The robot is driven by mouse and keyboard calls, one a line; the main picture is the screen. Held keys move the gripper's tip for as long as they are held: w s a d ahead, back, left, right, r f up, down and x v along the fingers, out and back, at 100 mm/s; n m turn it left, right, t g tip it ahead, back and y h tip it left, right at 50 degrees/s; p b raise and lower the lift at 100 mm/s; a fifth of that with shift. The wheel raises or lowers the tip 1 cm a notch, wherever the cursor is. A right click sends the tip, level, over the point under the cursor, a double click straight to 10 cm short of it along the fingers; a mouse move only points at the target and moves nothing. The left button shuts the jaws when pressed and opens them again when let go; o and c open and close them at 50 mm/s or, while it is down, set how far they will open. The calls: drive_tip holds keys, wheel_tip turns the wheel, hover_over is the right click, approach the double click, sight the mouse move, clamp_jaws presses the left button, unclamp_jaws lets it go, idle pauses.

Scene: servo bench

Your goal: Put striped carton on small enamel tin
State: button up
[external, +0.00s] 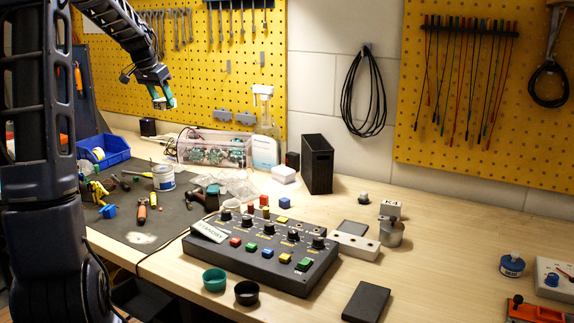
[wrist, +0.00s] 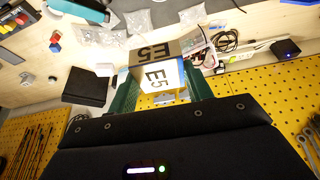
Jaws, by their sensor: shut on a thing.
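My gripper (wrist: 158,92) has green fingers and is shut on a box marked E5 (wrist: 156,76), with dark, white, yellow and blue areas. I cannot tell stripes on it for sure, but it may be the striped carton. In the external view my gripper (external: 163,103) is raised high at the upper left, well above the bench, and the box hardly shows there. I cannot tell which is the enamel tin.
The control box (external: 262,250) with knobs and buttons fills the middle of the bench. A black upright holder (external: 317,164) and a clear bin (external: 214,150) stand behind it. Teal (external: 215,279) and black (external: 247,293) cups stand in front. The bench's right-hand middle is fairly clear.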

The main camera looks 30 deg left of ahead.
drive_tip(key=shift+s+a, duration=0.35)
drive_tip(key=shift+a, duration=0.2)
drive_tip(key=shift+s+a, duration=0.35)
drive_tip(key=shift+a, duration=0.2)
approach(165, 166)
drive_tip(key=x, duration=0.5)
drive_tip(key=shift+d+f, duration=0.15)
drive_tip(key=shift+f, duration=0.05)
drive_tip(key=shift+f, duration=0.2)
drive_tip(key=o, duration=1)
drive_tip(key=shift+r, duration=0.1)
